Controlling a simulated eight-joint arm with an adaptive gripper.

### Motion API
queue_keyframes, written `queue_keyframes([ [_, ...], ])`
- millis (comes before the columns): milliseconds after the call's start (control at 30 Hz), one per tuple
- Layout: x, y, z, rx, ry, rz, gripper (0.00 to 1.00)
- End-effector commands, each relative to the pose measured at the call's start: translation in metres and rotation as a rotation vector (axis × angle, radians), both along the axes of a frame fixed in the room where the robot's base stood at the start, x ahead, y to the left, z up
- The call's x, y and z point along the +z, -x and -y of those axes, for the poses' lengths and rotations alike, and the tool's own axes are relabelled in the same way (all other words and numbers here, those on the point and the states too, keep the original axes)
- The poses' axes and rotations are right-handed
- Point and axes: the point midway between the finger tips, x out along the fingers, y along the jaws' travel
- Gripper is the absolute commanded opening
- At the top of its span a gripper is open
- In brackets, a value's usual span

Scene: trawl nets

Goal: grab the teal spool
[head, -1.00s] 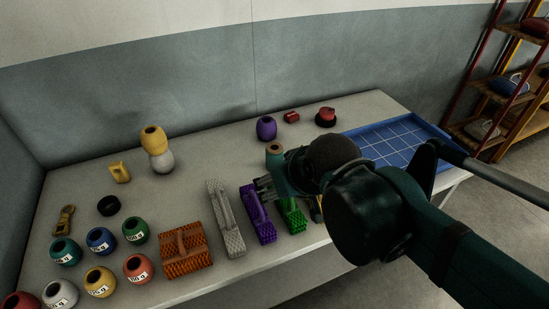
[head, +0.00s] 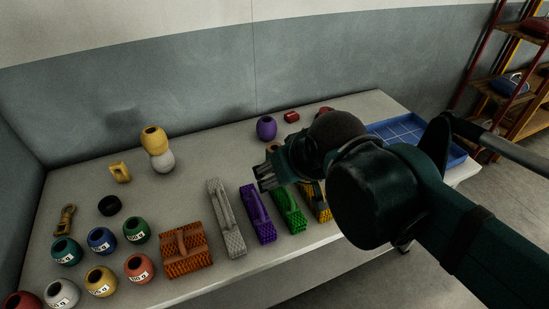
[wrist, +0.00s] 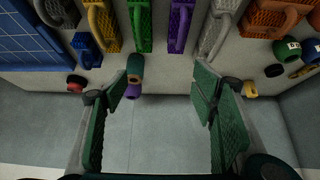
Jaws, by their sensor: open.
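The teal spool (wrist: 134,62) stands on the table beyond my gripper, with a tan-brown end showing in the wrist view. In the head view only its brown top (head: 272,148) peeks out; my gripper hides the rest. My gripper (wrist: 162,84) is open and empty, its green padded fingers spread wide. In the wrist view the spool appears just inside the left finger, left of the middle of the gap. In the head view the gripper (head: 264,177) is above the table, over the far ends of the brushes.
A purple pot (head: 266,128) stands behind the spool. Brushes in several colours, including a green one (head: 289,208), line the front edge. A blue tray (head: 420,133) is at right. Yellow and grey pots (head: 154,140) stand left; the table between is clear.

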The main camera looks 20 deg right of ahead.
Motion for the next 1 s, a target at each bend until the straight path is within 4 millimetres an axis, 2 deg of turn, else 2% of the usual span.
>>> queue_keyframes([
  [100, 0.01, -0.001, 0.0, -0.007, -0.004, -0.003, 0.58],
  [533, 0.024, -0.021, 0.005, -0.121, -0.074, -0.052, 0.58],
  [1000, 0.047, -0.069, 0.018, -0.397, -0.218, -0.161, 0.58],
])
